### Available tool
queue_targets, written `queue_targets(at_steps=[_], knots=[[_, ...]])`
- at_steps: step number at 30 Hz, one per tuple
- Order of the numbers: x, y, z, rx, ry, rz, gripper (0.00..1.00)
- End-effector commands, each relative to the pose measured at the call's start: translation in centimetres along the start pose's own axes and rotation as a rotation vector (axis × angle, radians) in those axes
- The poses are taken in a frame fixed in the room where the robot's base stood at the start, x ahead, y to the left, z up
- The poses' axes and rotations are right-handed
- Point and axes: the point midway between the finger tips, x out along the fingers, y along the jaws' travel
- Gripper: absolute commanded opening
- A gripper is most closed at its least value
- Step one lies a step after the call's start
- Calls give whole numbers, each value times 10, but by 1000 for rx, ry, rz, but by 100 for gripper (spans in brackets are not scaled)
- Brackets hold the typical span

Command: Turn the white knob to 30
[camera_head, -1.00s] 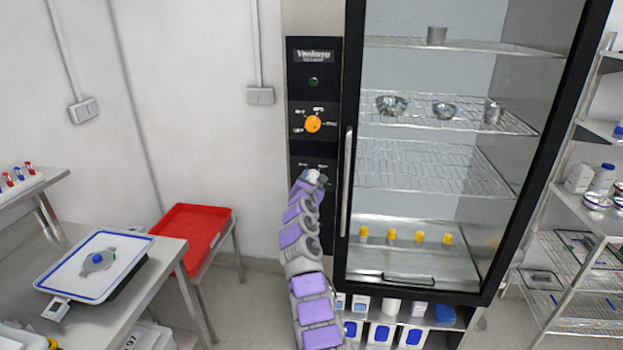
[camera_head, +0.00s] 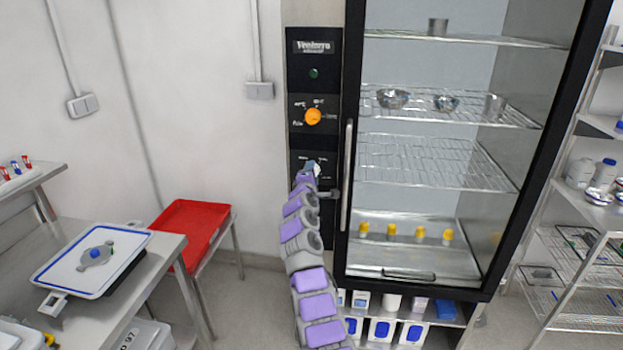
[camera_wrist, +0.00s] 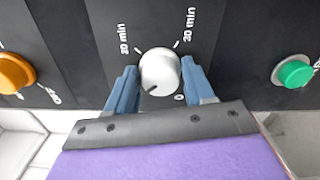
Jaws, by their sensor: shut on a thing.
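The white knob (camera_wrist: 160,72) is round, on a black panel, between the two blue fingers of my gripper (camera_wrist: 159,67) in the wrist view. The gripper is shut on it, one finger on each side. A small dark mark on the knob's face points to the lower left. In the head view my gripper (camera_head: 312,172) is at the lower part of the control panel (camera_head: 313,85), and the fingers largely hide the knob.
An orange knob (camera_head: 313,116) is above on the panel, and a green button (camera_wrist: 295,74) shows in the wrist view. The glass-door cabinet (camera_head: 430,270), with its vertical handle (camera_head: 346,180), stands close to the right of my gripper. A red tray (camera_head: 190,232) is lower left.

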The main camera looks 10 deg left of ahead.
Motion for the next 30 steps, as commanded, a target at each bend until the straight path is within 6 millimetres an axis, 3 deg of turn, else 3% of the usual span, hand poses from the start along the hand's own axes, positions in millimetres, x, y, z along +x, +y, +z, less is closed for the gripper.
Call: queue_targets(at_steps=[30], knots=[[2,-14,-6,959,-5,-16,22]])
